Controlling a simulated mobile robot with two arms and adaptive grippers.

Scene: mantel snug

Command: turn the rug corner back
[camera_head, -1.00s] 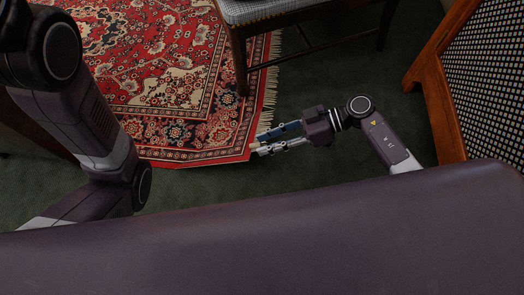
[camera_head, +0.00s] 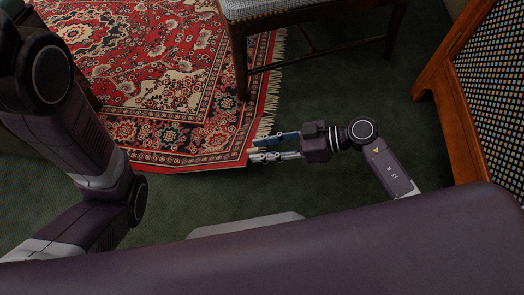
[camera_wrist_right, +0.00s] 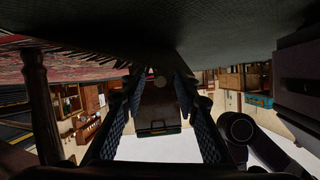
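The red patterned rug (camera_head: 140,80) lies on the dark green floor, and its near right corner (camera_head: 243,159) is beside my right gripper's fingertips. In the head view my right gripper (camera_head: 254,149) comes in from the right, low at the fringed edge. Its fingers are apart, one blue and one silver. The right wrist view also shows a gap between the fingers (camera_wrist_right: 158,88). I cannot tell whether the rug's edge lies between the tips. The rug (camera_wrist_right: 60,66) also shows at the left of that view. My left arm is at the left; its gripper is out of view.
A dark wooden stool with a pale woven seat (camera_head: 265,8) stands behind the gripper, one leg by the rug's fringe. A wooden chair with a patterned panel (camera_head: 495,75) stands at the right. Green floor (camera_head: 330,95) is bare between them.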

